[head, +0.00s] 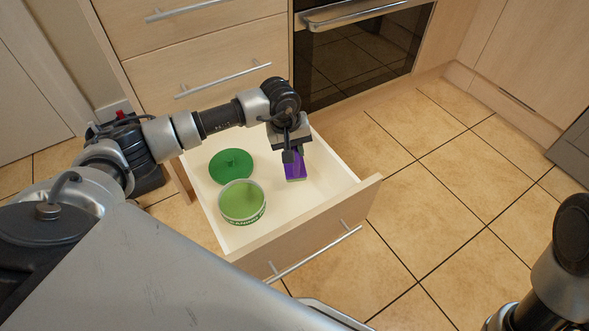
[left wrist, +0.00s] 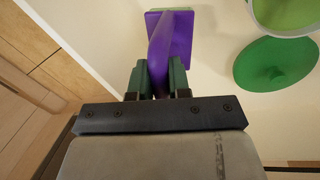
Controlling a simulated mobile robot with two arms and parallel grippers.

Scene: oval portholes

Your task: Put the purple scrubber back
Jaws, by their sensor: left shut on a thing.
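The purple scrubber (head: 295,168) is in the open drawer (head: 328,178), near the drawer's right side. In the left wrist view the scrubber (left wrist: 182,36) has a flat purple head and a purple handle. My left gripper (head: 290,154) reaches down into the drawer from above. In the left wrist view its green-grey fingers (left wrist: 158,82) are shut on the scrubber's handle. I cannot tell whether the scrubber touches the drawer floor. My right gripper is out of view; only part of that arm shows at the lower right.
A green round tub (head: 242,203) and a dark green lid (head: 231,166) lie in the drawer, left of the scrubber. The drawer front (head: 310,230) stands out over the tiled floor. An oven (head: 360,50) is behind to the right. Open floor (head: 450,200) lies right of the drawer.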

